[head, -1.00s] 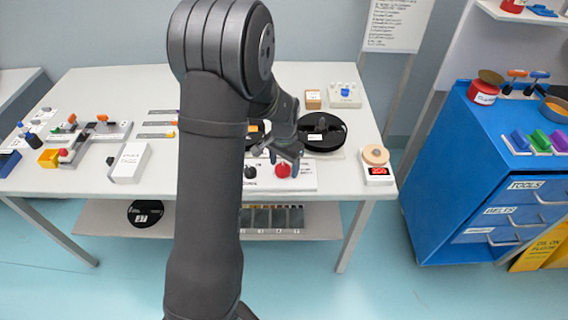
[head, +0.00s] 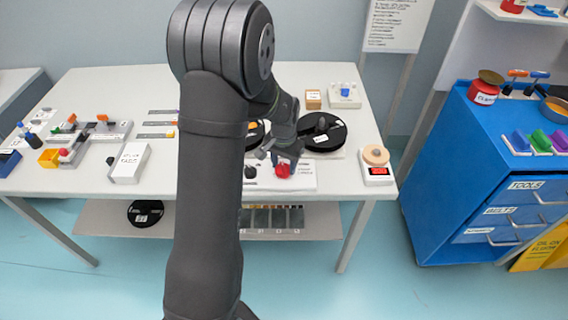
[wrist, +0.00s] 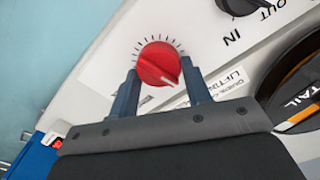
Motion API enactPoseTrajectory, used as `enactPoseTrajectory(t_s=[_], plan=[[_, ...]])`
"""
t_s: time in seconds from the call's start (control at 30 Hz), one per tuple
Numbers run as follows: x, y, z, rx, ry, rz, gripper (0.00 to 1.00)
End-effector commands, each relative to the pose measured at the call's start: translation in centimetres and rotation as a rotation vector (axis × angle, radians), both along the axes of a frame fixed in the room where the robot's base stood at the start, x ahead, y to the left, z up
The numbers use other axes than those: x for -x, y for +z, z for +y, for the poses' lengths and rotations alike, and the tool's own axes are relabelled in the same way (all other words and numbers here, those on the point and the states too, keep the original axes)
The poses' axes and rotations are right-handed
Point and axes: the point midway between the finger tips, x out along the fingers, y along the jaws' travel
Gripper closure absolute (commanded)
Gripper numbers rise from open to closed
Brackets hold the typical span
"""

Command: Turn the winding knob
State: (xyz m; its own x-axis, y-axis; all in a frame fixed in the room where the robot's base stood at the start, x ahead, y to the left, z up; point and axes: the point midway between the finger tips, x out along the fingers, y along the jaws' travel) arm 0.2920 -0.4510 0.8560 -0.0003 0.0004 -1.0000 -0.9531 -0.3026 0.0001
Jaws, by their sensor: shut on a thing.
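A red knob (wrist: 157,63) with a pale pointer line sits on a white panel inside a ring of black tick marks. In the wrist view its pointer aims down and to the right. My gripper (wrist: 159,66) is shut on this knob, one blue-grey finger on each side. In the head view the red knob (head: 282,170) shows just below my gripper (head: 280,157), partly covered by the fingers. A dark knob (head: 250,172) stands to its left on the same panel. A dark knob with an "IN"/"OUT" scale (wrist: 240,5) shows at the top of the wrist view.
A black reel (head: 325,140) lies right behind my gripper, and another is partly hidden by my arm. A white box (head: 130,163) and fixtures stand left. A blue cabinet (head: 480,190) is at right.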

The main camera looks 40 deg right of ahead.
Motion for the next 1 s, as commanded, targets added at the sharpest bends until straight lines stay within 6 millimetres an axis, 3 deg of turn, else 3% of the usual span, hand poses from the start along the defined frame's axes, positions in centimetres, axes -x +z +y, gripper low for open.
enactPoseTrajectory(t_s=[0.5, 1.0], plan=[[-0.22, 0.03, 0.08, 0.001, 0.409, 0.0, 0.79], [-0.28, 0.03, 0.14, 0.001, 0.571, -0.001, 0.79]])
